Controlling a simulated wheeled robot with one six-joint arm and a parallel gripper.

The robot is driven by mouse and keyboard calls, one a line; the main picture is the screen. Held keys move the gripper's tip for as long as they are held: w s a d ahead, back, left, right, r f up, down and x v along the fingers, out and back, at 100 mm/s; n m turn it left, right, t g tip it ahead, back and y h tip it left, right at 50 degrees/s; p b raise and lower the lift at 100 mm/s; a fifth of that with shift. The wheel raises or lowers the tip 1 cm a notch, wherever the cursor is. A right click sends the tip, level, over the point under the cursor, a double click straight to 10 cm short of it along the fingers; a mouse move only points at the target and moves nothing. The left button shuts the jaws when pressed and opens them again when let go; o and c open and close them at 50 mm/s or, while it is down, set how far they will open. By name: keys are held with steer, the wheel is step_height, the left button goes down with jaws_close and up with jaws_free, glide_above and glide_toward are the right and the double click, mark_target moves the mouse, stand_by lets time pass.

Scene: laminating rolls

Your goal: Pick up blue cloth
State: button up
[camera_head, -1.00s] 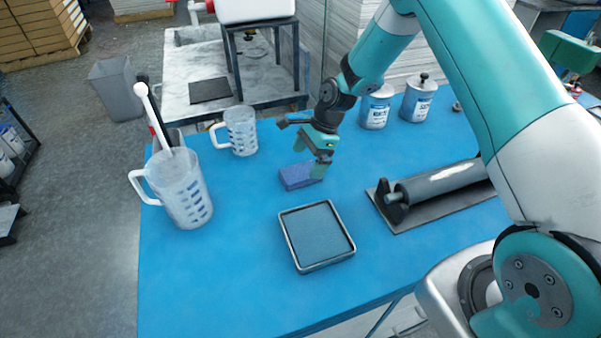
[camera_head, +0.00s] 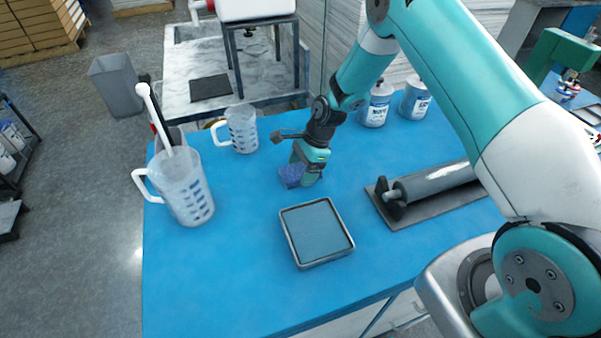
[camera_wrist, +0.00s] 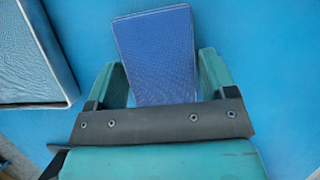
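The blue cloth (camera_head: 291,175) is a folded, block-like piece near the middle of the blue table. My gripper (camera_head: 304,179) is down at the cloth and hides its right part in the head view. In the wrist view the cloth (camera_wrist: 157,55) shows a woven blue face and reaches in between the two teal fingers of my gripper (camera_wrist: 165,82). The fingers stand wide apart, one on each side of the cloth. They look open, with a narrow gap at the left finger; contact at the right finger is hard to tell.
A square tray with a grey-blue pad (camera_head: 334,258) lies in front of the cloth. A roller on a dark plate (camera_head: 432,215) is to the right. A large jug (camera_head: 188,190) and a small jug (camera_head: 241,130) stand left.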

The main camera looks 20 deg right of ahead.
mark_target(302, 170)
steer(key=c, duration=0.5)
step_height(302, 170, up, 20)
steer(key=b, duration=0.3)
steer(key=shift+o, duration=0.5)
steer(key=shift+r, duration=0.1)
